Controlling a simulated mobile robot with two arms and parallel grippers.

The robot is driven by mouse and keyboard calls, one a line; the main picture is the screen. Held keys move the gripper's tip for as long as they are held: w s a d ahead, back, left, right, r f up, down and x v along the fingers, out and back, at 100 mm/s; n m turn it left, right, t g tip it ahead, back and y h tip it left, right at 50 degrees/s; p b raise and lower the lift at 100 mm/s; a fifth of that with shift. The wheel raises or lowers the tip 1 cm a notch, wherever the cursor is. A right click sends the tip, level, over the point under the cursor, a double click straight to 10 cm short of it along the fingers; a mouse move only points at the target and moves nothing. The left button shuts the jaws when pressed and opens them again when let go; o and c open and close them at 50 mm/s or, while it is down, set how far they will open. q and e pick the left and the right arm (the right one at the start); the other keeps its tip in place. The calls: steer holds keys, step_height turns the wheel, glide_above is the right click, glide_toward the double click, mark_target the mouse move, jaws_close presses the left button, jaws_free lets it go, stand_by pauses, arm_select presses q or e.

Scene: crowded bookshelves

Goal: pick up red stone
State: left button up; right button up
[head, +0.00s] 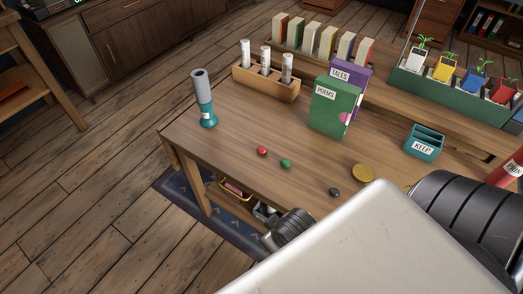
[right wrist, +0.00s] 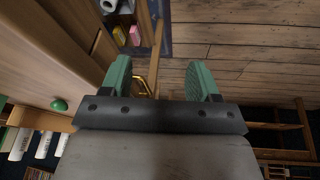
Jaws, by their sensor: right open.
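The red stone (head: 261,151) is a small rounded lump on the wooden table, left of the green stone (head: 285,163), in the head view. A dark stone (head: 335,192) lies further right, near a gold disc (head: 363,173). My right gripper (right wrist: 160,80) is open and empty, with two green-padded fingers pointing away from the camera in the right wrist view. There the green stone (right wrist: 59,104) shows on the table to the left of the fingers, apart from them. I cannot make out the red stone in that view. My left gripper is not in view.
On the table (head: 215,160) stand a teal-based grey cylinder (head: 204,100), a rack (head: 265,85) of white tubes, a green POEMS book (head: 335,107) and a teal KEEP box (head: 424,142). Small items sit below the table. The table is clear around the red stone.

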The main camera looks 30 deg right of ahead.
steer(key=w+a+r+n+t+y+b, duration=0.1)
steer(key=w+a+r+n+t, duration=0.2)
steer(key=w+r+n+t, duration=0.85)
steer(key=w+a+r+n+t+y, duration=0.3)
steer(key=w+a+r+n+y, duration=0.2)
steer(key=w+r+y, duration=0.4)
steer(key=n+g+h+b, duration=0.1)
steer(key=n+g+h, duration=0.9)
steer(key=n+g, duration=1)
glide_above(262, 148)
steer(key=shift+n+t, duration=0.55)
steer(key=shift+t, duration=0.2)
step_height(262, 148, down, 12)
steer(key=shift+a+r, duration=0.15)
steer(key=shift+r, duration=0.05)
step_height(262, 148, down, 5)
steer(key=shift+r, duration=0.1)
steer(key=shift+w+f, duration=0.1)
steer(key=shift+f, duration=0.45)
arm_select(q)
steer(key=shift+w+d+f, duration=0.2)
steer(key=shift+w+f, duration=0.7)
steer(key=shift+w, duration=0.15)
arm_select(e)
steer(key=c, duration=1)
